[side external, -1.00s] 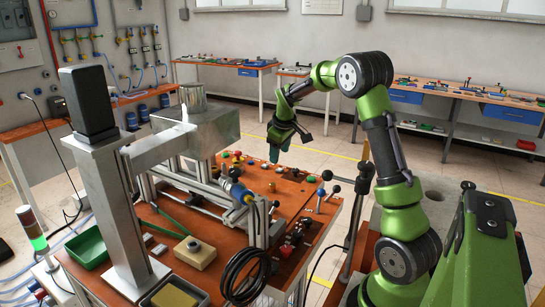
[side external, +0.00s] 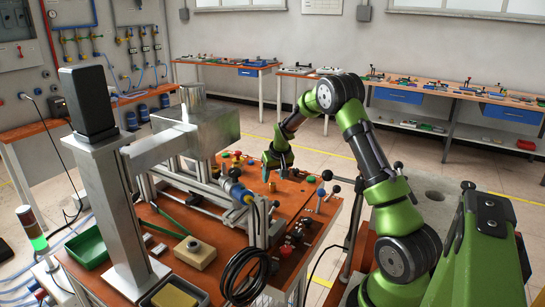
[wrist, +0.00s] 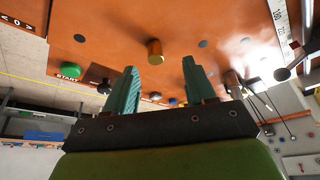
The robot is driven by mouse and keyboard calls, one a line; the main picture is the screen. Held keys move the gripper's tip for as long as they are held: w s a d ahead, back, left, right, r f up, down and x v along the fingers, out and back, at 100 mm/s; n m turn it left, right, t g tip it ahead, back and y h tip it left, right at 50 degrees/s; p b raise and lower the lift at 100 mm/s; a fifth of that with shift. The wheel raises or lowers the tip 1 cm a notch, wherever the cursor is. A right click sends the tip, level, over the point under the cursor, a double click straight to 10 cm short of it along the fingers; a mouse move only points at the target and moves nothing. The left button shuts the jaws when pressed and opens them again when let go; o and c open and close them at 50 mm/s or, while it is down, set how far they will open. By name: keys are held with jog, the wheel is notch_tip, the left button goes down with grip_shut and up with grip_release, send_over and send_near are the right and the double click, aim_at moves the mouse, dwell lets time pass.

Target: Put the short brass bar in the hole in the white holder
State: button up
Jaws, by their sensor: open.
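A short brass cylinder (wrist: 154,51) stands out from the orange table top in the wrist view, ahead of and between the finger tips. My gripper (wrist: 160,68) is open, its two teal fingers apart with nothing between them; the cylinder is still beyond the tips. In the side external view my gripper (side external: 272,172) is low over the far right part of the table, where the small pieces are hard to tell apart. A pale block with a dark round top (side external: 194,252) sits at the table's front; I cannot tell whether it is the white holder.
A green START button (wrist: 70,70) lies left of the fingers in the wrist view. A metal frame and machine (side external: 205,125) stand left of my gripper. A green tray (side external: 88,247) and black coiled cable (side external: 245,275) are nearer the camera. Ball-topped levers (side external: 333,188) stand at the right edge.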

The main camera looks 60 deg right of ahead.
aim_at(273, 184)
jog(key=shift+d+x, duration=0.25)
jog(key=shift+x, duration=1.2)
jog(key=shift+d+x, duration=0.2)
jog(key=shift+x, duration=1.3)
jog(key=shift+r, duration=0.2)
grip_shut()
